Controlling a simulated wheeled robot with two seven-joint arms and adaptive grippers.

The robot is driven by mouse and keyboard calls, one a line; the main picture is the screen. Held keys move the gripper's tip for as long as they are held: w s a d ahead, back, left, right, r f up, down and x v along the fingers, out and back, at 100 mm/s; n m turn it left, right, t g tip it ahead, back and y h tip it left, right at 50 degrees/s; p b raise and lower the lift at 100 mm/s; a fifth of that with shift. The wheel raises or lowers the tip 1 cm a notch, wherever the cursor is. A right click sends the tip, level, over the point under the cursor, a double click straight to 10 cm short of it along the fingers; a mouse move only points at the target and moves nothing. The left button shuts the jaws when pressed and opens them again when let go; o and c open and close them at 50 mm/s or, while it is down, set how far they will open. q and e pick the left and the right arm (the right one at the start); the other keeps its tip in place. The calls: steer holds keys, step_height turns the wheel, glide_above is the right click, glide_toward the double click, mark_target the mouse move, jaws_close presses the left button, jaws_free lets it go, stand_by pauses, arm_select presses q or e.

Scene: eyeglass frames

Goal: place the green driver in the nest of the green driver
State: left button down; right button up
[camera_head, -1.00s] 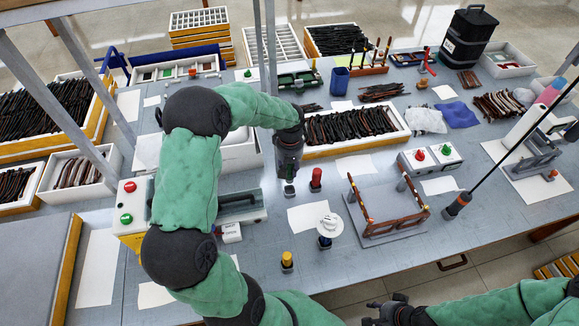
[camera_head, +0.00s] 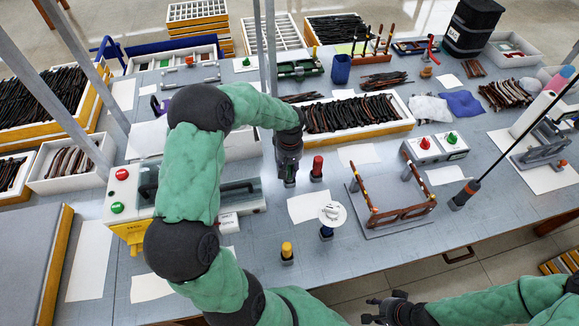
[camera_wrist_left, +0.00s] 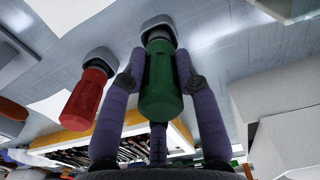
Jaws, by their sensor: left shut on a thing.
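The green driver (camera_wrist_left: 160,88) is between the two fingers of my left gripper (camera_wrist_left: 158,82) in the left wrist view, and the gripper is shut on it. Its far end meets a grey nest (camera_wrist_left: 158,24); I cannot tell how deep it sits. In the head view my left gripper (camera_head: 289,172) points down at the bench, hiding most of the green driver. The red driver (camera_head: 317,165) stands in its own nest just to the right; it also shows in the left wrist view (camera_wrist_left: 86,98). My right gripper (camera_head: 383,312) is at the bottom edge, its finger opening unclear.
A yellow driver (camera_head: 287,250) stands in front, and a white round-topped piece (camera_head: 332,212) stands to the right. A rack with brown frames (camera_head: 400,216) lies further right. A tray of dark frames (camera_head: 352,113) is behind the gripper. A machine with a handle (camera_head: 235,196) is to the left.

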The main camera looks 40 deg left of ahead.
arm_select(q)
steer(key=shift+f+b, duration=0.45)
steer(key=shift+f, duration=0.1)
stand_by(0.7)
steer(key=c, duration=0.8)
jaws_free()
steer(key=shift+c, duration=0.2)
step_height(320, 180, up, 12)
steer(key=shift+d, duration=0.1)
